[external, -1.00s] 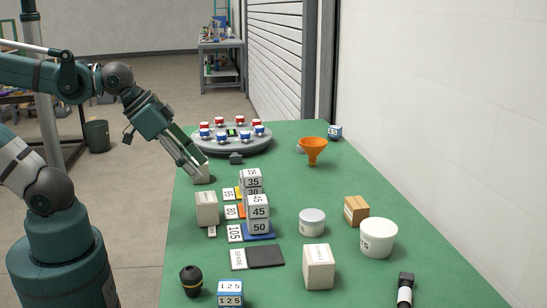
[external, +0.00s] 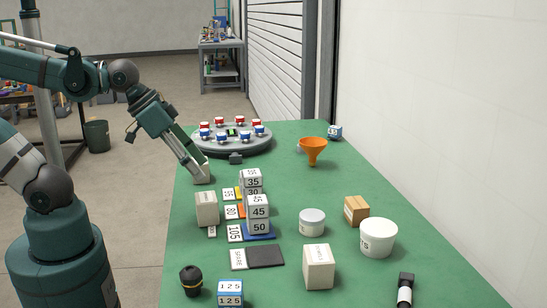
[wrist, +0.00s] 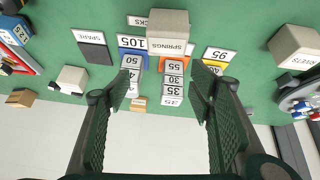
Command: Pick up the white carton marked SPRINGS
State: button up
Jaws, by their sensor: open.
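The white carton marked SPRINGS (wrist: 168,32) is at the top middle of the wrist view, its label facing the camera. In the external view it appears to be the pale carton (external: 207,209) left of the numbered block stacks. My gripper (wrist: 158,80) is open and empty, its two dark fingers wide apart. In the wrist view the carton lies beyond the fingertips, not between them. In the external view my gripper (external: 202,164) is farther back along the table, in front of or over another pale carton (external: 202,178); whether they touch is unclear.
Numbered block stacks (external: 258,213) stand close right of the carton, with number plates around them. A carton marked RIVETS (wrist: 296,42) is at the right of the wrist view. A round turntable (external: 231,146) stands behind. Another carton (external: 318,267) and a white tub (external: 378,238) are nearer the camera.

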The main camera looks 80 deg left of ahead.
aim_at(206, 196)
jog(key=n+p, duration=0.1)
jog(key=w+n+g+p, duration=0.1)
jog(key=n, duration=0.1)
jog(key=a+n+p, duration=0.1)
jog(key=shift+w+f+g, duration=0.15)
jog(key=shift+f+g, duration=0.1)
jog(key=shift+g, duration=0.05)
jog(key=n+p, duration=0.1)
jog(key=n+g+h+p, duration=0.1)
jog(key=n, duration=0.1)
jog(key=w+a+f+n+p, duration=0.1)
jog(key=n, duration=0.1)
jog(key=shift+g+h, duration=0.3)
jog(key=shift+g, duration=0.1)
jog(key=n+p, duration=0.1)
jog(key=n+g+h+p, duration=0.1)
jog(key=n, duration=0.1)
jog(key=a+f+n+p, duration=0.1)
jog(key=n+p, duration=0.1)
jog(key=shift+w+f+g, duration=0.1)
jog(key=shift+g, duration=0.2)
jog(key=n+p, duration=0.1)
jog(key=n+h, duration=0.1)
jog(key=shift+a+f+n+g+p, duration=0.2)
jog(key=shift+f+n+g+p, duration=0.1)
jog(key=shift+g+p, duration=0.1)
jog(key=shift+s+a+f+n+h+p, duration=0.1)
jog(key=shift+s+f+n+h+p, duration=0.2)
jog(key=shift+n, duration=0.4)
jog(key=shift+x, duration=1.25)
